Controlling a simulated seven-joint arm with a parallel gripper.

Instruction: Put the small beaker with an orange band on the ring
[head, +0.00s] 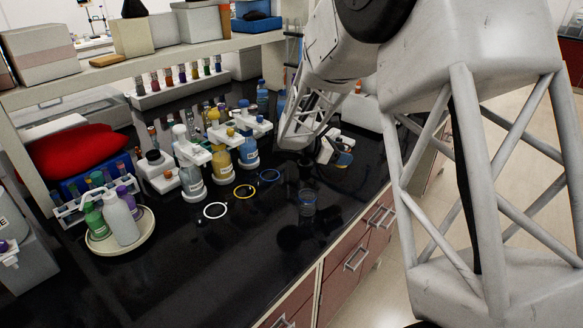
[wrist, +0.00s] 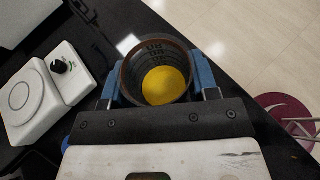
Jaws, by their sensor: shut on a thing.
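My gripper (head: 328,150) is shut on a small beaker. In the wrist view its blue fingers (wrist: 159,88) grip opposite sides of the beaker (wrist: 155,50), which is seen from above with dark graduation marks and a yellow-orange bottom. In the head view the beaker (head: 344,159) is partly hidden by the gripper and shows an orange patch; it appears held above the black bench. Three rings lie flat on the bench left of the gripper: a white ring (head: 206,214), a yellow ring (head: 236,194) and a blue ring (head: 261,180). All three are empty.
A clear beaker with a blue band (head: 306,203) stands near the front edge, close to the blue ring. Bottles in white stands (head: 222,165) line the rings' far side. A round tray (head: 103,247) with bottles is at left. A white stirrer (wrist: 45,88) shows in the wrist view.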

